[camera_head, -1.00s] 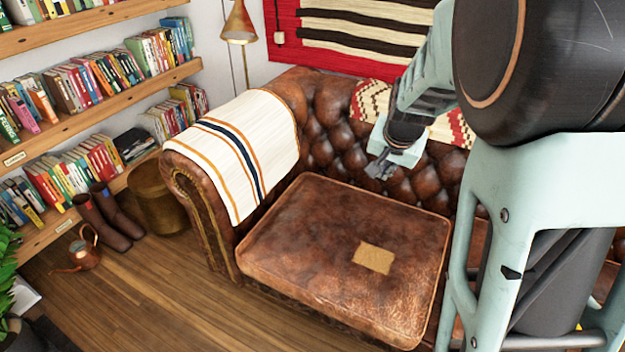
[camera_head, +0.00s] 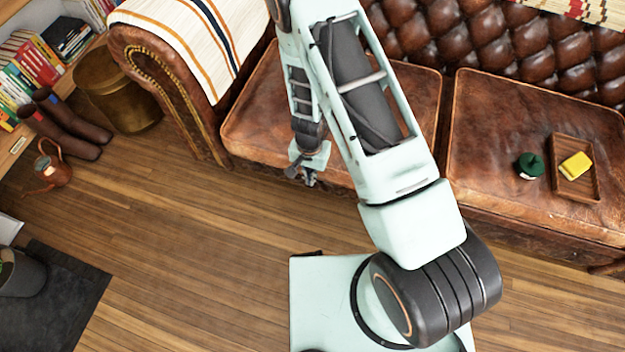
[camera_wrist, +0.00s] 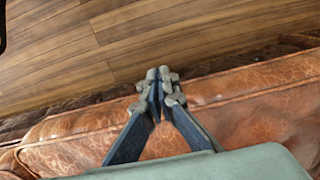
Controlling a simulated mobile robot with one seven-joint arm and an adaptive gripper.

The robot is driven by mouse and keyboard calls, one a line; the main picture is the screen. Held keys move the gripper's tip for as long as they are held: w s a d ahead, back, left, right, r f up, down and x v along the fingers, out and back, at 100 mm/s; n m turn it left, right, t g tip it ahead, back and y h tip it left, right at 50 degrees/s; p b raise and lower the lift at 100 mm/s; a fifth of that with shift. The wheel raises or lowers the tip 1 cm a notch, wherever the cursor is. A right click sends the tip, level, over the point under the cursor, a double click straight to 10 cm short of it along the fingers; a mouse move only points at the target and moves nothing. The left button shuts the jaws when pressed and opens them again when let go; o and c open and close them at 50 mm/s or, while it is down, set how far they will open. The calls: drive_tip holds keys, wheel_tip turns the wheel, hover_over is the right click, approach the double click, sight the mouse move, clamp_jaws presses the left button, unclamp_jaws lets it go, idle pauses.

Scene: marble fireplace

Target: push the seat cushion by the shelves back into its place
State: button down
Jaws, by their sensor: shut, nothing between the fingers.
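The seat cushion by the shelves (camera_head: 262,108) is worn brown leather with lighter piping. It lies on the sofa beside the left armrest, and my arm hides its middle. Its visible front edge looks roughly in line with the right cushion's. My gripper (camera_head: 303,176) is low at the cushion's front edge, its fingers shut and empty. In the wrist view the shut fingertips (camera_wrist: 158,80) overlap brown leather (camera_wrist: 250,112), with floor beyond. I cannot tell whether they touch the leather.
The right seat cushion (camera_head: 490,130) carries a wooden tray (camera_head: 592,183) with a yellow item (camera_head: 575,165), and a small green object (camera_head: 530,165). Boots (camera_head: 65,125), a copper watering can (camera_head: 50,168) and a brass bin (camera_head: 115,90) stand left. Wooden floor (camera_head: 180,240) is clear in front.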

wheel_tip(320, 180, down, 11)
drive_tip(key=b, duration=0.3)
drive_tip(key=shift+w+d+r, duration=0.15)
drive_tip(key=shift+w+d, duration=0.1)
drive_tip(key=shift+w, duration=0.35)
drive_tip(key=shift+w+d+r, duration=0.15)
drive_tip(key=shift+w+d, duration=0.1)
drive_tip(key=shift+w, duration=0.4)
drive_tip(key=shift+w+d+r, duration=0.15)
drive_tip(key=shift+w+d, duration=0.1)
drive_tip(key=shift+w, duration=0.35)
drive_tip(key=w+b, duration=0.1)
drive_tip(key=w, duration=0.1)
drive_tip(key=w+d, duration=0.1)
drive_tip(key=w, duration=0.1)
drive_tip(key=w+d+b, duration=0.1)
drive_tip(key=shift+w+d+b, duration=0.15)
drive_tip(key=shift+w+b, duration=0.2)
drive_tip(key=shift+w, duration=0.05)
drive_tip(key=shift+w+d+r, duration=0.1)
drive_tip(key=shift+w+d, duration=0.05)
drive_tip(key=shift+w, duration=0.2)
drive_tip(key=shift+s, duration=0.1)
